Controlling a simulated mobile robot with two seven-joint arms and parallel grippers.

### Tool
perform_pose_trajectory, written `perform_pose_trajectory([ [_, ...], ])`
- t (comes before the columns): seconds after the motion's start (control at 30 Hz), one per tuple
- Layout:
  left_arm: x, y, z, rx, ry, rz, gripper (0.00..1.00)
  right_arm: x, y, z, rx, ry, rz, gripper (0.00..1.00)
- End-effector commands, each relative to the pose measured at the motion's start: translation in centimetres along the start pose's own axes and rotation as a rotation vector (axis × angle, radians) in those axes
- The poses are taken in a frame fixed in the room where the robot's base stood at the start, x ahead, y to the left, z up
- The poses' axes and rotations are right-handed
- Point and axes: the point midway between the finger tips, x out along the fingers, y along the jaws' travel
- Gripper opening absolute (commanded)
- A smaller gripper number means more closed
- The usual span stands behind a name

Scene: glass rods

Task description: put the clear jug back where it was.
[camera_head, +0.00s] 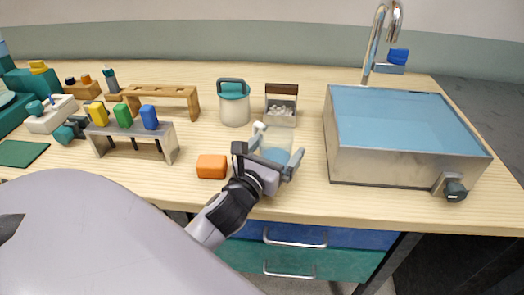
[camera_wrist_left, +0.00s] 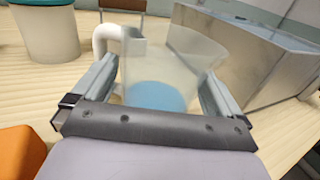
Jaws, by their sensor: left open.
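The clear jug (camera_head: 276,147) stands on the wooden counter near its front edge, left of the sink. It is see-through, with a white handle and bluish content or base low down. It also shows in the left wrist view (camera_wrist_left: 172,66), upright, its handle to the left. My left gripper (camera_head: 270,158) is around the jug from the front, one finger on each side. In the left wrist view the fingers (camera_wrist_left: 160,90) are apart, with the jug between them. Whether the fingers touch it I cannot tell. My right gripper does not show.
A steel sink (camera_head: 400,165) with water stands to the right. An orange block (camera_head: 212,166) lies just left of my gripper. Racks (camera_head: 132,140) crowd the left.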

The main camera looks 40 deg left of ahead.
Motion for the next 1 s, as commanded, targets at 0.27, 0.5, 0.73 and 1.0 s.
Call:
perform_pose_trajectory([
  [0.27, -4.3, 0.0, -0.3, -0.002, 0.005, -0.001, 1.00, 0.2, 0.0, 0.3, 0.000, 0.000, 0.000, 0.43],
  [0.5, -8.1, 0.0, -0.3, -0.001, 0.005, 0.001, 1.00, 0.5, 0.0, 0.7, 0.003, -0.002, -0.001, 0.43],
  [0.73, -10.5, 0.0, -0.2, -0.001, 0.003, 0.001, 1.00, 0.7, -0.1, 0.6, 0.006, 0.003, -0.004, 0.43],
  [1.0, -11.5, 0.0, 0.0, -0.002, 0.001, 0.000, 1.00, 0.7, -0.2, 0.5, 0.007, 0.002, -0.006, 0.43],
])
